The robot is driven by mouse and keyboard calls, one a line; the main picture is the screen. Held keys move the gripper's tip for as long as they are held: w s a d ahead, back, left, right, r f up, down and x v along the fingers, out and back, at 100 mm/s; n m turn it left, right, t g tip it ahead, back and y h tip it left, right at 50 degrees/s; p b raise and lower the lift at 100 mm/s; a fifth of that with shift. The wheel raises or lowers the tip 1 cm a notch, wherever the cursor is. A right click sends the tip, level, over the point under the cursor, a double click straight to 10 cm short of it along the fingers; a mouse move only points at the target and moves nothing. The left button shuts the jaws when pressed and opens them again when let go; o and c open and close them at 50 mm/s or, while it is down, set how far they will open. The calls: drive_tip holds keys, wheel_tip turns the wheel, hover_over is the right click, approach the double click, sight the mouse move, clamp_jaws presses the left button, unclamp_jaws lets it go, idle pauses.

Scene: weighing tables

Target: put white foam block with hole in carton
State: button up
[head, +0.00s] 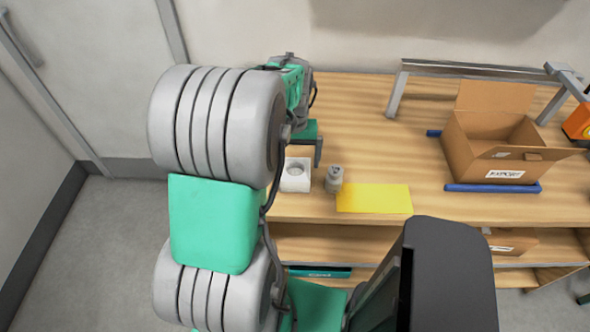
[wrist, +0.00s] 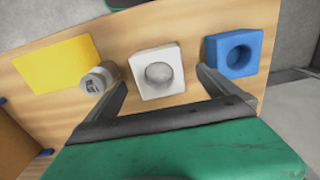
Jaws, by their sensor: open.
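The white foam block with a round hole (head: 295,174) lies on the wooden table near its front edge. In the wrist view the white block (wrist: 145,81) sits ahead of my gripper (wrist: 163,88), roughly between the two fingers. My gripper is open and empty; the wrist view shows a gap between the fingers and the block. In the head view my arm hides part of the gripper (head: 309,151). The open brown carton (head: 468,152) stands at the right of the table, flaps up, with a label on its front.
A grey metal weight (head: 334,177) stands just right of the white block, beside a yellow sheet (head: 374,198). A blue block with a hole (wrist: 234,52) lies on the block's other side. A metal rack (head: 478,70) stands behind the carton. Mid-table is clear.

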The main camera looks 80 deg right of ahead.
sight(295, 175)
drive_tip(key=f, duration=0.2)
drive_tip(key=f+p, duration=0.1)
drive_tip(key=f, duration=0.3)
drive_tip(key=shift+d+p, duration=0.3)
drive_tip(key=shift+d, duration=0.1)
drive_tip(key=c, duration=1.4)
